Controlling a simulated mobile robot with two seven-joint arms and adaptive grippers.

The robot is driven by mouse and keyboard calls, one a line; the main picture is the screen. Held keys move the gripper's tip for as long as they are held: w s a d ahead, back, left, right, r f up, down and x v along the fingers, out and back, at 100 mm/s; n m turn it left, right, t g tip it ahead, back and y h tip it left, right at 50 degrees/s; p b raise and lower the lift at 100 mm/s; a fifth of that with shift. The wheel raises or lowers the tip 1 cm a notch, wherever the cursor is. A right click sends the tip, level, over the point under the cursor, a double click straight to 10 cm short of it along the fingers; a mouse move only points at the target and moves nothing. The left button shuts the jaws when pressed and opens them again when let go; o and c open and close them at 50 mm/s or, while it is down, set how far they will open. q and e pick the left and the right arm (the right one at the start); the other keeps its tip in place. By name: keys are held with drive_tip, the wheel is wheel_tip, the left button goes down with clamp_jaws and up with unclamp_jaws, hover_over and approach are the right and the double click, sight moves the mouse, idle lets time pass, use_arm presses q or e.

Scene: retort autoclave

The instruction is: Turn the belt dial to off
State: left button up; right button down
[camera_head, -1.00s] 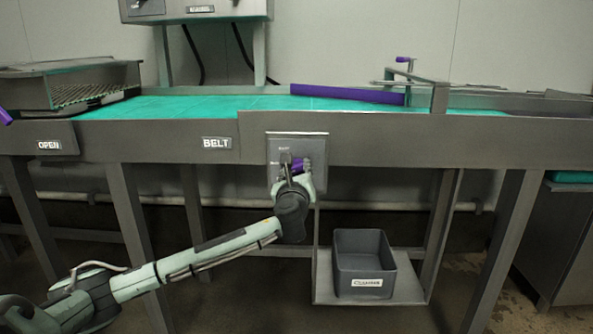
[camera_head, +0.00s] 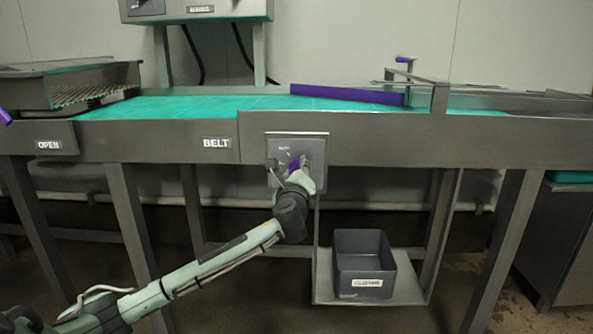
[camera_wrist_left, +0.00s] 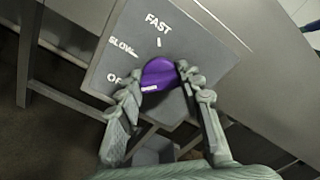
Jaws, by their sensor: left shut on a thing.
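The belt dial (camera_head: 294,164) is a purple knob on a grey square plate (camera_head: 316,146) set in the front of the conveyor, right of the BELT label (camera_head: 217,143). In the left wrist view the dial (camera_wrist_left: 158,73) shows between my fingers, below FAST and right of SLOW. The lowest label, starting with O, is partly hidden by a finger. My left gripper (camera_wrist_left: 160,80) is shut on the dial, one finger on each side; it also shows in the head view (camera_head: 288,170). I cannot tell which mark the dial points at. My right gripper is not in view.
A grey bin (camera_head: 363,271) stands on a low shelf (camera_head: 408,293) under the conveyor, right of my left arm. The green belt (camera_head: 200,105) runs above the dial. Conveyor legs (camera_head: 130,230) stand left and right. An OPEN label (camera_head: 48,145) is at far left.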

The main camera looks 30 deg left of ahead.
use_arm(q)
drive_tip(key=o, duration=1)
drive_tip(key=shift+o, duration=0.8)
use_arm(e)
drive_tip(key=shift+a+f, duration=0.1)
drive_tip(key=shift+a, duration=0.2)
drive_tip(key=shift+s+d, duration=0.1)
use_arm(q)
drive_tip(key=v, duration=1.2)
drive_tip(key=shift+s, duration=0.1)
